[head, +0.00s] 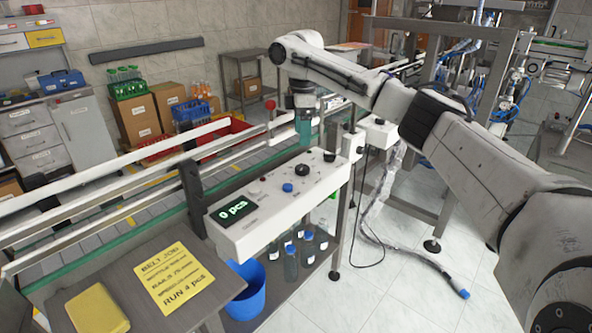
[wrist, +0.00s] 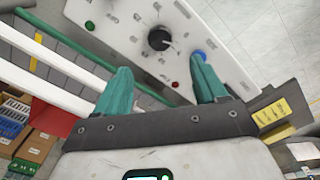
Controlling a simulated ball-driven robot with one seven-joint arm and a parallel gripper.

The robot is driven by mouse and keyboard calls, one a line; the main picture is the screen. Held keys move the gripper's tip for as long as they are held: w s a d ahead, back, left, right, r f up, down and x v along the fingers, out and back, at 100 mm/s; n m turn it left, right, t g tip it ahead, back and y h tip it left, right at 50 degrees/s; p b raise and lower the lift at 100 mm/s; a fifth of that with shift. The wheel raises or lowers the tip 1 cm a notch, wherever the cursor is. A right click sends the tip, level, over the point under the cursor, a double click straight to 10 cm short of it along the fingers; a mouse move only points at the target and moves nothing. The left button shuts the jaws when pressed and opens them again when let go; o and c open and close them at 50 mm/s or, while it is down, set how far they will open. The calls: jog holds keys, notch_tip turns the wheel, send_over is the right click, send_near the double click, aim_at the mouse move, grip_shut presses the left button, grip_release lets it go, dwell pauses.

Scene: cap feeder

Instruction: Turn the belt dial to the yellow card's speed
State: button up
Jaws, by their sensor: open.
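The black belt dial (head: 302,169) sits on top of the white control box (head: 258,226). In the wrist view the dial (wrist: 159,38) lies ahead of the fingertips, ringed by small marks; its setting is too small to read. The yellow card (head: 170,279) lies on a dark shelf at the lower left. It reads "BELT JOB" and "RUN 4 pcs"; its speed line is not clear. My gripper (head: 303,125) has teal fingers, and in the wrist view (wrist: 160,72) they are apart and empty. It is above the far end of the box, not touching the dial.
A blue button (head: 287,187) is beside the dial. The box's display (head: 235,208) shows "0 pcs". In the wrist view a red button (wrist: 175,84) sits near the fingers. A conveyor with white rails (head: 110,165) runs behind the box. Bottles (head: 290,262) and a blue bin (head: 246,288) stand below.

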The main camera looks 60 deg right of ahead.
aim_at(302, 167)
notch_tip(302, 167, down, 11)
jog(key=shift+r+p, duration=0.1)
jog(key=shift+p, duration=0.25)
jog(key=shift+c, duration=0.3)
jog(key=c, duration=1)
jog(key=shift+r, duration=0.1)
